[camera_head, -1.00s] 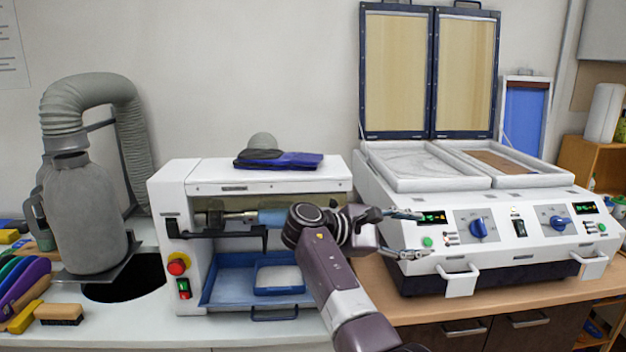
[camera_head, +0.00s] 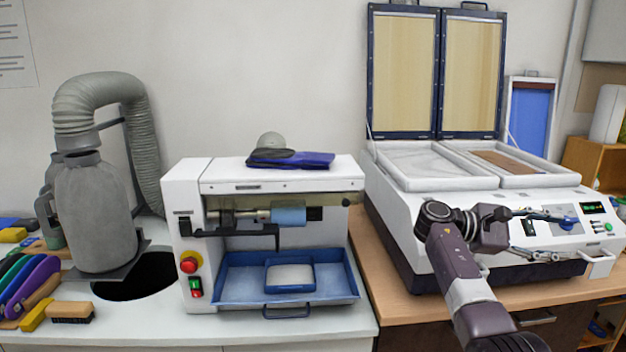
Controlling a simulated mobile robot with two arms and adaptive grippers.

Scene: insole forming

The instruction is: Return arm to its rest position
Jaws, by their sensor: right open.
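My right arm reaches in from the bottom right. Its gripper (camera_head: 566,236) points to the right, in front of the control panel of the white forming machine (camera_head: 400,215). The two fingers are apart, one above the other, with nothing between them. They hide part of the panel and its knobs. I cannot tell whether they touch the panel. My left gripper is not in view.
A grey hose unit (camera_head: 90,210) and brushes (camera_head: 70,312) are at the left. Both forming machine lids (camera_head: 403,75) stand open.

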